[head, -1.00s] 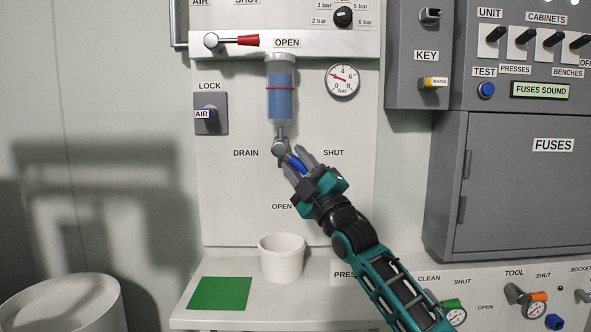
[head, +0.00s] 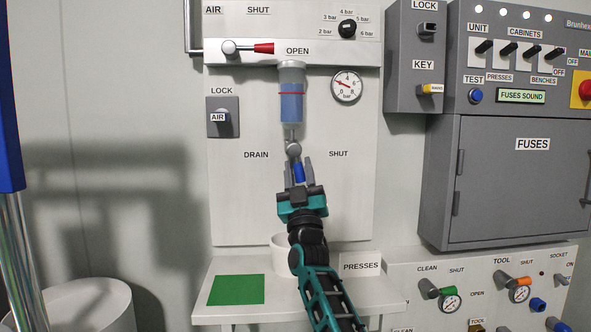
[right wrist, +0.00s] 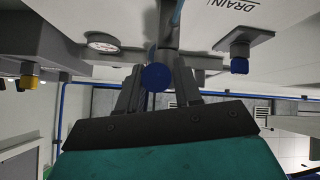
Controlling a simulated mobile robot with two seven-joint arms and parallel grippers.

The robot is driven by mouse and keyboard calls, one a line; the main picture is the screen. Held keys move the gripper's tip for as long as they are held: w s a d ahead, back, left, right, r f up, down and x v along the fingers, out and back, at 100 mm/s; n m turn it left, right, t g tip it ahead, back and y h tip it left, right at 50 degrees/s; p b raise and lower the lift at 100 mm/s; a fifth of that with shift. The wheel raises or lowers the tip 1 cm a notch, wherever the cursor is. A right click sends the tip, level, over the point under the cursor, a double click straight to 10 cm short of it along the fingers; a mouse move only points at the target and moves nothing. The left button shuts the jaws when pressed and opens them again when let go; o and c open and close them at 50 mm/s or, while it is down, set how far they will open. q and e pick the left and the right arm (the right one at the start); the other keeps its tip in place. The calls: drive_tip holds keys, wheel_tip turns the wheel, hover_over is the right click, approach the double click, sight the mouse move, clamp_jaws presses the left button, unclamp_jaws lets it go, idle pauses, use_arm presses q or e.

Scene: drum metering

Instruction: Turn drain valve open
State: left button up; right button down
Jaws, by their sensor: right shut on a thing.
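The drain valve has a grey hub (head: 293,149) below a clear bowl of blue liquid (head: 291,108) and a blue handle (head: 299,174). The handle points almost straight down, leaning slightly right at its lower end. DRAIN is printed to its left and SHUT to its right; the OPEN label below is hidden behind my arm. My right gripper (head: 299,167) is shut on the blue handle from below, one finger on each side. The right wrist view shows the handle's round blue end (right wrist: 156,77) between the fingers. My left gripper is not in view.
A white cup (head: 279,255) stands under the valve, partly hidden by my right arm. A green square (head: 236,290) lies on the shelf to its left. A pressure gauge (head: 347,86) and lock box (head: 222,117) flank the bowl. Grey fuse cabinets (head: 510,190) stand at right.

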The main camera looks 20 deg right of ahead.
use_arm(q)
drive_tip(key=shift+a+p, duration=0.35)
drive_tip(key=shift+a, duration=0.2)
use_arm(e)
drive_tip(key=shift+w+a+m+g+h, duration=0.15)
drive_tip(key=shift+m+g+h, duration=0.2)
drive_tip(key=shift+m+h, duration=0.55)
drive_tip(key=shift+s+a+m+g+h, duration=0.15)
drive_tip(key=shift+m+g+h, duration=0.25)
drive_tip(key=shift+m+h, duration=0.5)
drive_tip(key=shift+w+a+m+g+h, duration=0.2)
drive_tip(key=shift+m+g+h, duration=0.15)
drive_tip(key=shift+m+h, duration=0.55)
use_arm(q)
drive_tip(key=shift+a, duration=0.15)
use_arm(e)
drive_tip(key=shift+m+h, duration=0.3)
drive_tip(key=shift+m, duration=0.2)
drive_tip(key=c, duration=0.8)
unclamp_jaws()
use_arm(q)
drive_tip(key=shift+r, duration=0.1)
use_arm(e)
drive_tip(key=shift+s+f, duration=0.1)
